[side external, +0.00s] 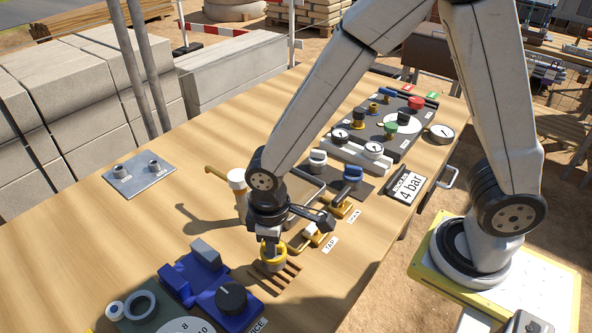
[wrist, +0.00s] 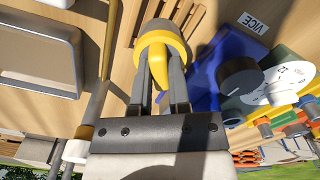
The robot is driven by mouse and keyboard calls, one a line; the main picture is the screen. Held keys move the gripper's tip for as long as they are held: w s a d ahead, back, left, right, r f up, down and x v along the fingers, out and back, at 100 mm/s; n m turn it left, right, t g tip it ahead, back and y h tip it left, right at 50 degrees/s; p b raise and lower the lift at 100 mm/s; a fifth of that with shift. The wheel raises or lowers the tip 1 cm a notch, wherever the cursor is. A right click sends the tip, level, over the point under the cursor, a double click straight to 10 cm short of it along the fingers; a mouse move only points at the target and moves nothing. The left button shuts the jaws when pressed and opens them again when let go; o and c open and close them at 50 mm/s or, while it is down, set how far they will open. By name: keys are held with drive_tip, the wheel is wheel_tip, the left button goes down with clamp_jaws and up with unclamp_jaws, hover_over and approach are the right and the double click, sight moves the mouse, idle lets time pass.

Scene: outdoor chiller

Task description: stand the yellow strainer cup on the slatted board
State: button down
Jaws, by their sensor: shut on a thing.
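The yellow strainer cup (side external: 273,258) is held between the fingers of my gripper (side external: 268,240), which points down. In the wrist view the cup (wrist: 163,40) shows a yellow band, a grey middle and a yellow handle running between the fingers (wrist: 160,85). The brown slatted board (side external: 285,279) lies on the table directly under the cup in the side view. Its slats (wrist: 127,22) also show beyond the cup in the wrist view. The cup looks roughly upright. I cannot tell whether its base touches the slats.
A blue vice (side external: 188,281) with a black knob stands left of the board. A brass pipe with a white collar (side external: 237,180) rises behind my gripper.

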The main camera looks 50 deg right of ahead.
drive_tip(key=shift+f, duration=1)
unclamp_jaws()
idle(0.4)
drive_tip(key=shift+r, duration=3.5)
drive_tip(key=shift+r, duration=0.1)
drive_tip(key=shift+r, duration=3.85)
